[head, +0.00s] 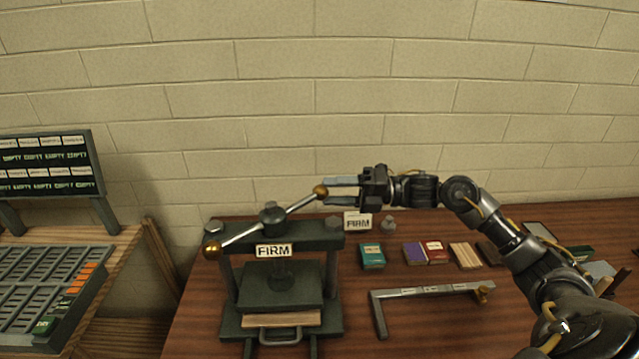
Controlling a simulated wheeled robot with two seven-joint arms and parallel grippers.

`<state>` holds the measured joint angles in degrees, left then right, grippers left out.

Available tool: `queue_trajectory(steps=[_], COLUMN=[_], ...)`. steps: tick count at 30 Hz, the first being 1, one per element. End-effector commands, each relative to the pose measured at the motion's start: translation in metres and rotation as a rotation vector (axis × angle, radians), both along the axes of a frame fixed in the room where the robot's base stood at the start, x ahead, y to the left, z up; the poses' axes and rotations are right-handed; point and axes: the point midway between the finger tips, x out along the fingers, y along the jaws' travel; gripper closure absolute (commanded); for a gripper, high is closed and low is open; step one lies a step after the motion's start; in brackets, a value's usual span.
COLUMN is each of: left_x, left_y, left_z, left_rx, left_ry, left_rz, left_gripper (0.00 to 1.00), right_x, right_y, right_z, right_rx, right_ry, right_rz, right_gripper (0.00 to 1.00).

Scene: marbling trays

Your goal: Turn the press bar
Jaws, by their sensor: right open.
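The press (282,283) stands on the wooden table, a dark green frame with a "FIRM" label on its crossbeam. Its press bar (243,237) is a silver rod through a hub on top, with a brass ball at each end. The bar slants from the lower left ball to the upper right ball (320,191). My right gripper (341,188) comes in from the right, level, with its fingers pointing left at the right ball. The jaws are open, with the fingertips at the ball; I cannot tell whether they touch it. My left gripper is not in view.
A small "FIRM" card (358,222) stands behind the press. Several small books or boxes, including a teal one (372,256), lie to the right. A metal bar frame (430,291) lies in front of them. A slotted tray (45,290) and a sign board (48,172) are at left.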

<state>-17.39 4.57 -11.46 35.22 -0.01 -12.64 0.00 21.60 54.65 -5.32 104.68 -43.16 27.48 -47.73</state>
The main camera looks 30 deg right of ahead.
Motion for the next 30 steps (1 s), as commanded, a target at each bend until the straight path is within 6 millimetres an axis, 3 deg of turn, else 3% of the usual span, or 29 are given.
queue_trajectory(steps=[7, 18, 30], left_x=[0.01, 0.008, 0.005], left_y=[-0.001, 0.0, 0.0], left_z=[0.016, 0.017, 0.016], left_rx=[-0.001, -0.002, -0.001], left_ry=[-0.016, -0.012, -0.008], left_rz=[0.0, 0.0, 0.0], left_gripper=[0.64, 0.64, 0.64], right_x=[0.014, 0.017, 0.017], right_y=[0.026, 0.03, 0.03], right_z=[0.002, 0.0, 0.0], right_rx=[0.001, -0.001, 0.0], right_ry=[-0.001, -0.001, 0.0], right_rz=[-0.001, -0.002, -0.002], right_gripper=[0.49, 0.49, 1.0])
